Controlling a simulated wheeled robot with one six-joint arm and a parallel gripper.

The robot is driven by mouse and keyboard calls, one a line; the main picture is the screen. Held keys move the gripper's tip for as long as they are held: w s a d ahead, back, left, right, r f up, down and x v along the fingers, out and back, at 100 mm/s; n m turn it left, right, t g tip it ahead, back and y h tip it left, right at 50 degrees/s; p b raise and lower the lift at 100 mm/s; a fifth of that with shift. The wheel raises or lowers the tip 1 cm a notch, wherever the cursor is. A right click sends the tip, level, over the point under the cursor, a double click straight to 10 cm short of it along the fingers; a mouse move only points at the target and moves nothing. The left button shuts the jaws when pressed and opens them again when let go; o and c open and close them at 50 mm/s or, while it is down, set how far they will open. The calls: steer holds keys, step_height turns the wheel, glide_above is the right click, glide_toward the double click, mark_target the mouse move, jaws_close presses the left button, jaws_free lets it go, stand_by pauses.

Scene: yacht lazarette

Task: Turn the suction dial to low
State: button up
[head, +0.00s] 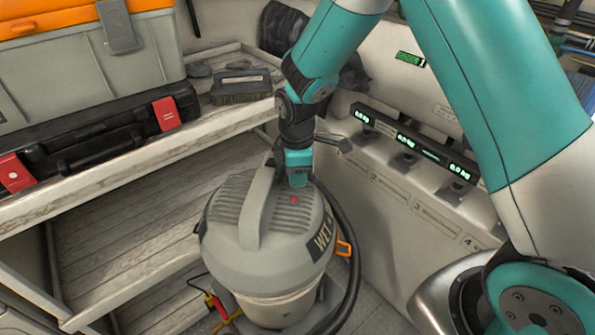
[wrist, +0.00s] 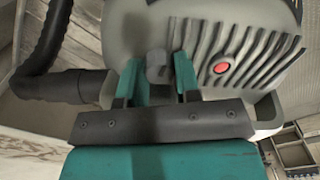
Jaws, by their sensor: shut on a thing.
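A grey wet vacuum (head: 262,240) with a ribbed lid stands at the middle of the head view. My gripper (head: 296,180) points down at the lid's top, just right of its carrying handle (head: 258,205). In the wrist view, my gripper (wrist: 158,78) has its two teal fingers shut on a small dark grey knob, the suction dial (wrist: 157,66). The dial's markings and setting cannot be read. A red round button (wrist: 221,68) sits on the ribbed lid to the right of the fingers. It also shows in the head view as a small red spot (head: 293,199).
A black hose (head: 349,240) curves down the vacuum's right side. A wooden bench (head: 150,155) on the left bears a black case (head: 95,140), a grey and orange toolbox (head: 90,65) and a brush (head: 240,87).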

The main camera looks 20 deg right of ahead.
steer(key=m+p, duration=0.1)
steer(key=m, duration=0.5)
steer(key=shift+r+p, duration=0.1)
steer(key=shift+p, duration=0.25)
steer(key=m+p, duration=0.1)
steer(key=m, duration=0.3)
steer(key=shift+m, duration=0.4)
steer(key=o, duration=0.9)
